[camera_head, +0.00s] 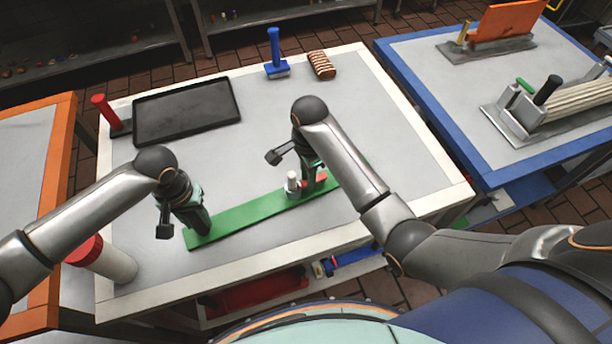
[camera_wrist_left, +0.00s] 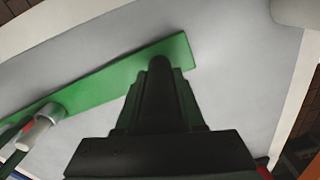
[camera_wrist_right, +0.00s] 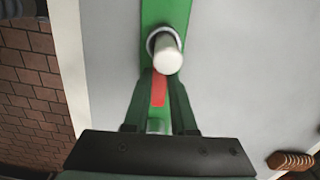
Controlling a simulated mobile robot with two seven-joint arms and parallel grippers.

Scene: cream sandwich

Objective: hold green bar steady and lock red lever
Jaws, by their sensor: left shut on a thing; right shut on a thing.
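The green bar (camera_head: 252,212) lies flat on the white-edged table, running from lower left to upper right. My left gripper (camera_head: 196,222) is shut on the bar's left end; it also shows over the bar in the left wrist view (camera_wrist_left: 160,65). A pale upright post (camera_head: 292,183) stands on the bar right of its middle. The red lever (camera_wrist_right: 159,88) lies along the bar beside the post (camera_wrist_right: 167,55). My right gripper (camera_wrist_right: 160,90) is shut on the red lever, its fingers on either side. In the head view my right arm partly hides the lever (camera_head: 321,177).
A black tray (camera_head: 187,111), a red-handled tool (camera_head: 108,114), a blue-handled tool (camera_head: 275,55) and a striped brown cake (camera_head: 321,65) lie toward the table's back. A white roller with a red end (camera_head: 112,262) lies at the left front. The table's middle is clear.

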